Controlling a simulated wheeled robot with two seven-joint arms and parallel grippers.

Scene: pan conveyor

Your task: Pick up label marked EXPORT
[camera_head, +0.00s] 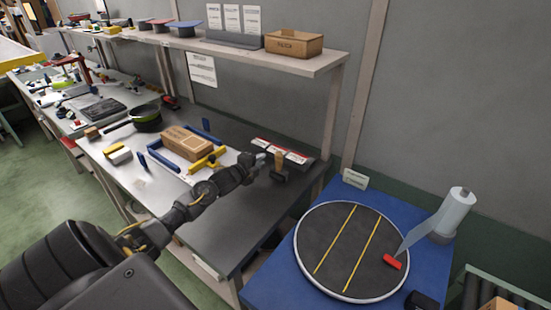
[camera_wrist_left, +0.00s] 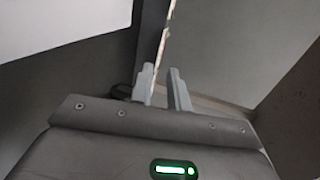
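White labels with red bands (camera_head: 280,151) stand in a low row at the back right of the grey workbench. Their print is too small to read, so I cannot tell which is marked EXPORT. My left gripper (camera_head: 262,160) is at this row, close to its front. In the left wrist view the two grey fingers (camera_wrist_left: 162,80) are a little apart. A thin pale edge with reddish marks (camera_wrist_left: 166,35), seen nearly edge-on, runs down between them. I cannot see contact on both sides. My right gripper is not in view.
A shelf (camera_head: 250,55) overhangs the bench. A round turntable (camera_head: 325,225) on a blue table stands right.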

